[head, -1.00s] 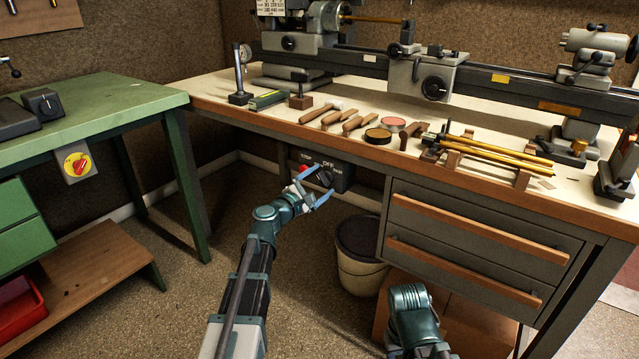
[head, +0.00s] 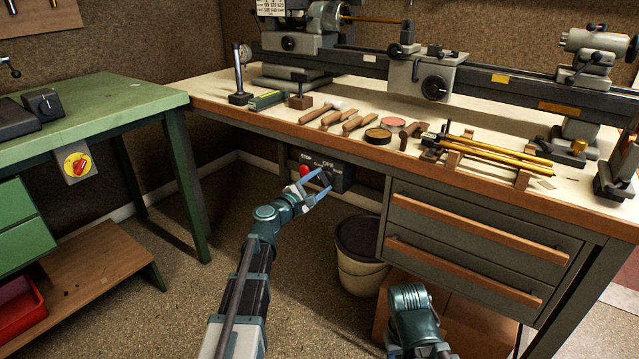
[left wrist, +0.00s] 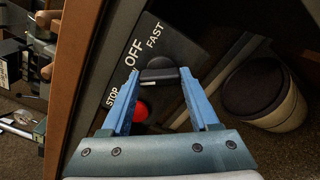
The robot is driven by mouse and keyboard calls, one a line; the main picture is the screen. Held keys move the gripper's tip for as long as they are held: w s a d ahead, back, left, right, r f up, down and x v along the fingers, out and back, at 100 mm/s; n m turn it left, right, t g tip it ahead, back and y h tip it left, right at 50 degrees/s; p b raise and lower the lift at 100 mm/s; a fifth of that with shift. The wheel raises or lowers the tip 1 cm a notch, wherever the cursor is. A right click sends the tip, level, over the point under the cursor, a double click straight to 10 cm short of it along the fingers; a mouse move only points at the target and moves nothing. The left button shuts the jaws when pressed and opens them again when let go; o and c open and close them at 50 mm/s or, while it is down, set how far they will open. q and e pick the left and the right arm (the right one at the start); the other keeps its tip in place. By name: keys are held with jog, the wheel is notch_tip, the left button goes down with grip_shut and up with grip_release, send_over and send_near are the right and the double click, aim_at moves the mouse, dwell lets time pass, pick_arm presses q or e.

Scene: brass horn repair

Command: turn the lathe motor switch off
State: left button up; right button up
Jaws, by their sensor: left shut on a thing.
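The lathe motor switch is a black knob (left wrist: 160,73) on a dark box (head: 342,184) under the lathe bench's front edge. My left gripper (head: 321,181) is at the box, its blue fingers on either side of the knob and shut on it. In the left wrist view the box face (left wrist: 190,50) reads STOP, OFF and FAST. A red stop button (left wrist: 140,111) sits beside the knob. Only a link of my right arm shows; its gripper is out of view.
The wooden bench edge (head: 240,123) runs just above the box. A bucket (head: 360,265) stands below right, beside the drawers (head: 480,235). A green table (head: 100,110) with a separate red-and-yellow switch (head: 77,164) stands left. The floor between is clear.

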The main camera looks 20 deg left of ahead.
pick_arm(q)
jog(key=m, duration=0.3)
jog(key=shift+m, duration=0.3)
jog(key=shift+d+m, duration=0.1)
jog(key=shift+m, duration=1.6)
jog(key=shift+s, duration=0.1)
jog(key=o, duration=1.4)
jog(key=shift+c, duration=0.2)
jog(key=v, duration=1.3)
jog(key=shift+s, duration=0.35)
